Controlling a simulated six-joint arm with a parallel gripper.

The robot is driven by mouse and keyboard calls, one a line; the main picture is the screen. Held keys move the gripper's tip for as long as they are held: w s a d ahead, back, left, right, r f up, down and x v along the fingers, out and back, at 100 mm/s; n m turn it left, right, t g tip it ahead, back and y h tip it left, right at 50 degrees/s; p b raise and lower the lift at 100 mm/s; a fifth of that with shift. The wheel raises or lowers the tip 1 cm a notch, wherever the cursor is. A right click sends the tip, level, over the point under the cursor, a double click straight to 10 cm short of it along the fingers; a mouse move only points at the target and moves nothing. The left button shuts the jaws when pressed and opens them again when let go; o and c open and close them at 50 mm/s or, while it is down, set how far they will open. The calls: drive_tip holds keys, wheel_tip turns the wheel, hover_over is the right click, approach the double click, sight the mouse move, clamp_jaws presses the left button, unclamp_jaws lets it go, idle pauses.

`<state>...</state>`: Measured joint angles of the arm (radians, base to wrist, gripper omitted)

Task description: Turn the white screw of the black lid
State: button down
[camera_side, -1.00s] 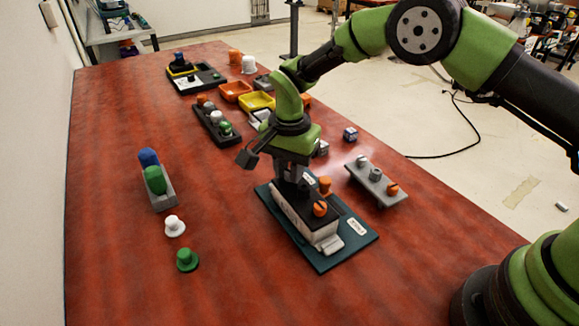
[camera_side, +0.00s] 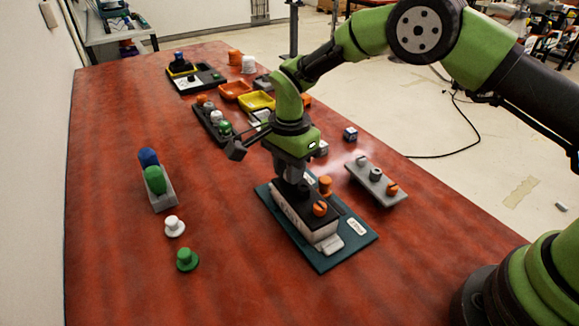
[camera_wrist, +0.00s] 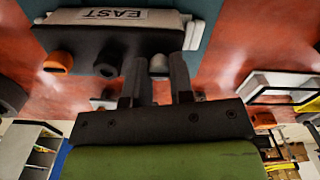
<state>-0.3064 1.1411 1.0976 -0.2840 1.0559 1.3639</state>
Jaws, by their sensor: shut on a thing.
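The black lid (camera_side: 293,192) tops a pale box on a dark teal base plate (camera_side: 358,242). An orange slotted screw (camera_side: 320,208) and a dark screw (camera_side: 303,189) stand on the lid; they also show in the wrist view as an orange screw (camera_wrist: 57,62) and a dark screw (camera_wrist: 107,64). My gripper (camera_side: 290,182) points down at the lid's far end. In the wrist view its fingers (camera_wrist: 158,72) are shut on the white screw (camera_wrist: 158,64), which looks greyish there. The side view hides this screw behind my gripper.
A grey rack with several screws (camera_side: 374,178) lies to the right. The table's front left is clear.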

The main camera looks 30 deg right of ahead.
drive_tip(key=c, duration=1)
unclamp_jaws()
drive_tip(key=shift+r, duration=0.1)
wheel_tip(320, 180, up, 9)
drive_tip(key=shift+r, duration=0.4)
